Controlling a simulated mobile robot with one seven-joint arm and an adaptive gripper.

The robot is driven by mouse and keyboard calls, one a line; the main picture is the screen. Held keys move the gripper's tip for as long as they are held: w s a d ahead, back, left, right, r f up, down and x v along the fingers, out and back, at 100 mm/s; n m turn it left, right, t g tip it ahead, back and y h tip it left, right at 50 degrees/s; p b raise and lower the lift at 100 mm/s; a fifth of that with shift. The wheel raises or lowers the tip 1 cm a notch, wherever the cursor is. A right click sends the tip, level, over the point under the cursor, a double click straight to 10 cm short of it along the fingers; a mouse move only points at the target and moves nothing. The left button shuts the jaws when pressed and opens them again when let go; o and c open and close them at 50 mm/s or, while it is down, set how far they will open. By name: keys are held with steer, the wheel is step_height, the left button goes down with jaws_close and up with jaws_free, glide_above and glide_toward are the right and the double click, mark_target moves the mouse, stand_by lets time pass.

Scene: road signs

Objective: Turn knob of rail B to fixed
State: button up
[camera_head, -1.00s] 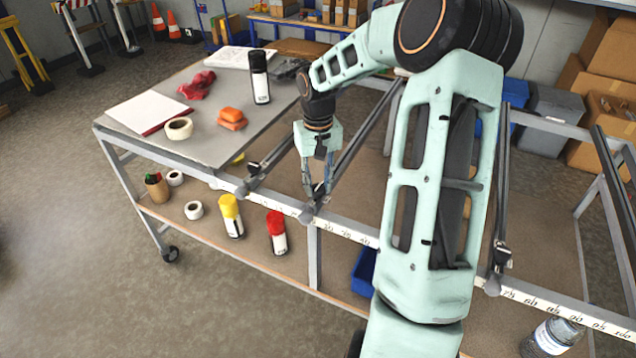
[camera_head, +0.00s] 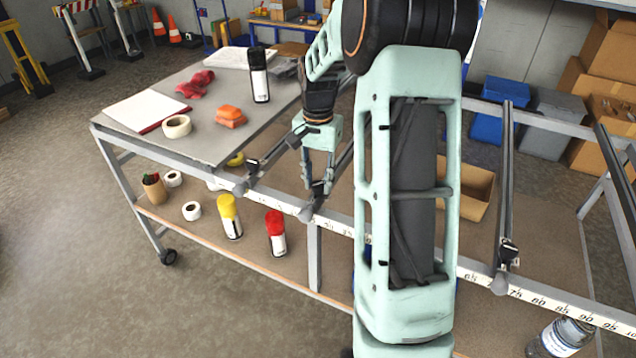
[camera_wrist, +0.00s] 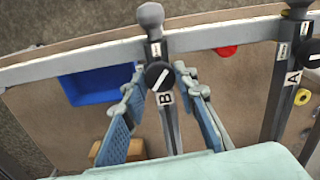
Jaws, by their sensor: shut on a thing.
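The knob of rail B (camera_wrist: 158,75) is a round black dial with a white pointer line. The line slants, its upper end to the right. It sits on rail B (camera_wrist: 172,130) above a white label marked B (camera_wrist: 166,99). My gripper (camera_wrist: 159,77) has one finger on each side of the knob and is shut on it. In the head view my gripper (camera_head: 318,187) reaches down to the front end of rail B, where the fingers partly hide the knob. The pointer's fixed mark cannot be read.
Rail A (camera_head: 275,158) runs close beside, with its own knob (camera_wrist: 311,52). Another rail (camera_head: 506,180) stands farther right. A ruler-marked front bar (camera_head: 545,303) crosses the rail ends. Spray cans, a tape roll (camera_head: 176,126) and a blue bin (camera_wrist: 98,84) are nearby.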

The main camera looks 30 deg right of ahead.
mark_target(318, 184)
steer(key=m, duration=0.5)
steer(key=shift+m, duration=2.5)
steer(key=o, duration=1.2)
step_height(318, 184, up, 12)
steer(key=shift+r, duration=0.1)
